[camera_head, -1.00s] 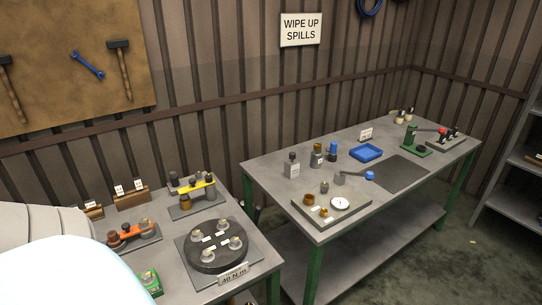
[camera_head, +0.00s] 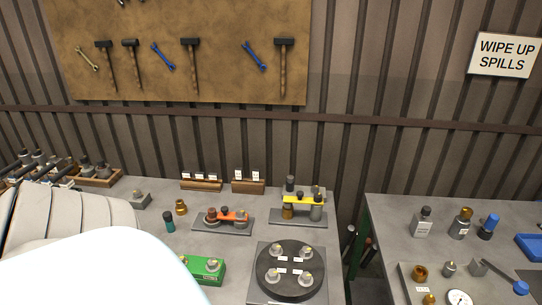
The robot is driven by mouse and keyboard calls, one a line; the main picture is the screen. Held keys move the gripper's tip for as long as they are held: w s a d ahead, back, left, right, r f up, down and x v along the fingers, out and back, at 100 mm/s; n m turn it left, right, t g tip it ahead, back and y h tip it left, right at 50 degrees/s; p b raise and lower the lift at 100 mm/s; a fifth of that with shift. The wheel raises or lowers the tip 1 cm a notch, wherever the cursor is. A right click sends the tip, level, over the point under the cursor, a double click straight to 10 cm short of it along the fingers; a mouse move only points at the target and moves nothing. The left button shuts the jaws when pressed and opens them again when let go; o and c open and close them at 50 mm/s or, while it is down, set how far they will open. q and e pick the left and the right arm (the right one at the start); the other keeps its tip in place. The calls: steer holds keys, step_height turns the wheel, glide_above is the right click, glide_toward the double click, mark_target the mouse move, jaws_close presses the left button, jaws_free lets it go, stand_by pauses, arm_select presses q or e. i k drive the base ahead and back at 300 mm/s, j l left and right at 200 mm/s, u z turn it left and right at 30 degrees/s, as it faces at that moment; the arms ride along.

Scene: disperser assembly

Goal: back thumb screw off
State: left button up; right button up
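Neither gripper is in view; a pale rounded part of my own body fills the lower left. I cannot single out the back thumb screw for sure. A round black plate (camera_head: 290,271) with several metal knobs and white labels sits on a grey base. A fixture with a yellow bar (camera_head: 304,201) stands behind it, with dark-topped cylinders around the bar. A fixture with an orange bar (camera_head: 233,215) and knob-like parts at its ends stands to the left. A green block (camera_head: 205,268) with metal knobs lies in front, partly hidden by my body.
Wooden label holders (camera_head: 201,184) stand along the back of the left bench. A brass piece (camera_head: 180,207) and a teal-capped bottle (camera_head: 169,222) stand at left. A gap separates this bench from the right bench (camera_head: 385,215), which holds bottles and a blue tray (camera_head: 531,243).

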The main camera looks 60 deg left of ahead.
mark_target(317, 196)
steer(key=i+u, duration=0.1)
steer(key=u, duration=0.3)
steer(key=i+l+u, duration=0.1)
steer(key=u, duration=0.3)
steer(key=l+u, duration=0.15)
steer(key=u, duration=0.25)
steer(key=i+l+u, duration=0.1)
steer(key=u, duration=0.3)
steer(key=i+l+u, duration=0.1)
steer(key=l+u, duration=0.15)
steer(key=u, duration=0.2)
steer(key=i+l+u, duration=0.1)
steer(key=l+u, duration=0.15)
steer(key=u, duration=0.15)
steer(key=l+u, duration=0.25)
steer(key=u, duration=0.2)
steer(key=l+u, duration=0.3)
steer(key=u, duration=0.15)
